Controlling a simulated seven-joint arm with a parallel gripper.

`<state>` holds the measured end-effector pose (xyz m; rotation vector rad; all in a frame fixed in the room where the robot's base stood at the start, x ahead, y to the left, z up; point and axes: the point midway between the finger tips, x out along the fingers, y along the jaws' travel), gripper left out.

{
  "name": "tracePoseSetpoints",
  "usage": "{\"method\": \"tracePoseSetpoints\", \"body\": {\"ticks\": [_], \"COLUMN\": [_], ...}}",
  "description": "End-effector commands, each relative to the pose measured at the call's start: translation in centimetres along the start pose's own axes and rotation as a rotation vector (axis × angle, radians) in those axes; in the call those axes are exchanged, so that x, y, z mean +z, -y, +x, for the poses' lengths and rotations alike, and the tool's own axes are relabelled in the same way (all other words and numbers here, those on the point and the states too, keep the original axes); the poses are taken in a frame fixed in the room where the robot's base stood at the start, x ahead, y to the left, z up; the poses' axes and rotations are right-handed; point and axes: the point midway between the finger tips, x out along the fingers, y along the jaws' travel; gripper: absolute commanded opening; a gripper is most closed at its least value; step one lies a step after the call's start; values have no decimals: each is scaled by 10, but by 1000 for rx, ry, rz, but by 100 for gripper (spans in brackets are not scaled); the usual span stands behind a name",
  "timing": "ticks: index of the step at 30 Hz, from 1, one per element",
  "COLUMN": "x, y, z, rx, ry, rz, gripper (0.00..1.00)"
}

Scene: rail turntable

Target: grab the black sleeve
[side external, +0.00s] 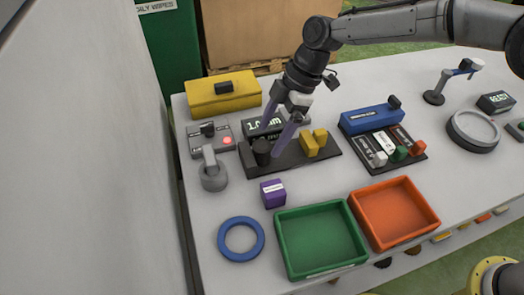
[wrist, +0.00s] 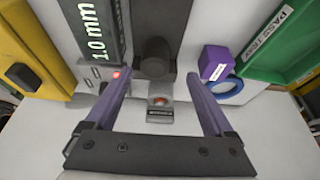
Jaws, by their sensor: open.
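The black sleeve (side external: 262,152) is a short dark upright cylinder at the left end of a long dark base (side external: 287,168). In the wrist view the sleeve (wrist: 155,56) shows near the top middle, on the same dark base. My gripper (side external: 274,136) has two long purple fingers spread apart and pointing down at the sleeve's end of the base. Whether the fingertips are down level with the sleeve is not clear.
A yellow block (side external: 314,144) stands at the base's right end. A "1.0 mm" display (side external: 263,125) is behind it. A purple block (side external: 272,193), a green tray (side external: 318,240) and a blue ring (side external: 241,237) lie in front. A grey box with a red light (side external: 226,140) is left.

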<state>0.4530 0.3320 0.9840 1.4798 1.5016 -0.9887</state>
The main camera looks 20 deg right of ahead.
Motion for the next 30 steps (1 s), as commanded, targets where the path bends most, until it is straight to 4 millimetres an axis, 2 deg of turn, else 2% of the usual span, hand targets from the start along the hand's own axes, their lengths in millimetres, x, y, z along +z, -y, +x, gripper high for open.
{"method": "tracePoseSetpoints", "body": {"ticks": [7,16,25,26,30], "x": [1,2,2,2,2], "y": [-2,-7,-7,-7,-7], "z": [18,56,61,60,60], "rx": [-2,-1,0,0,0], "ry": [2,1,0,0,0], "rz": [0,-1,0,0,0], "gripper": [87,87,87,84,58]}}
